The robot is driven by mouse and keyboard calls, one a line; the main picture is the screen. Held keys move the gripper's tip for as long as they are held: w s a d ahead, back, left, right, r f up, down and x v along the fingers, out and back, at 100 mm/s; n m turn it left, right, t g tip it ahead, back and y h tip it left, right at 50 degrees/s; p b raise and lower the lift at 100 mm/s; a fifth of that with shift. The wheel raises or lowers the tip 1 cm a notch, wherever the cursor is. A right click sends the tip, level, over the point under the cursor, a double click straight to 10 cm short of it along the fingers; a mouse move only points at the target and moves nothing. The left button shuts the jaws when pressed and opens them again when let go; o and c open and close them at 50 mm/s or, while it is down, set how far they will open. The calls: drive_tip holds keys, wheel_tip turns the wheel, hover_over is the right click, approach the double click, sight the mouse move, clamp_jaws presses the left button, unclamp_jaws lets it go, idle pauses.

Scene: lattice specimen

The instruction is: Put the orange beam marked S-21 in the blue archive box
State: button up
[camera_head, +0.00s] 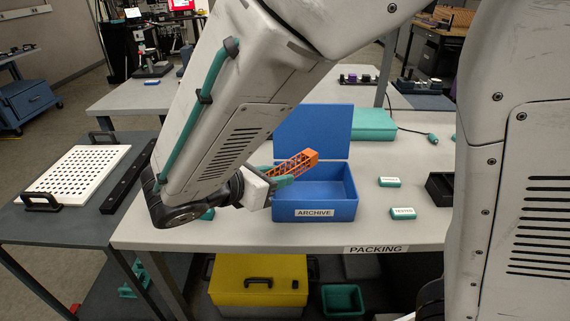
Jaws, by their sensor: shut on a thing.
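An orange lattice beam (297,164) is held tilted above the blue archive box (314,210), its right end higher. Any S-21 mark on it is too small to read. My gripper (284,181) is shut on the beam near its lower left end, over the left part of the box. The box stands on the packing table with its lid (312,130) raised at the back and an ARCHIVE label on its front. The part of its inside that shows looks empty. My arm hides the area left of the box.
Two small teal labelled blocks (389,182) (403,213) lie right of the box on the packing table (350,235). A teal case (374,124) stands behind the box, and a black tray (440,188) at right. A white perforated plate (75,172) lies on the left table.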

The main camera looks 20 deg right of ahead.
sight(292, 158)
drive_tip(key=w+d, duration=0.1)
drive_tip(key=w, duration=0.1)
drive_tip(key=w+d, duration=0.1)
drive_tip(key=d, duration=0.1)
drive_tip(key=w+d, duration=0.2)
drive_tip(key=shift+w+d+f, duration=0.25)
drive_tip(key=shift+w+f, duration=0.1)
drive_tip(key=shift+f, duration=1.8)
drive_tip(key=shift+f, duration=0.1)
drive_tip(key=shift+f, duration=0.5)
drive_tip(key=o, duration=1)
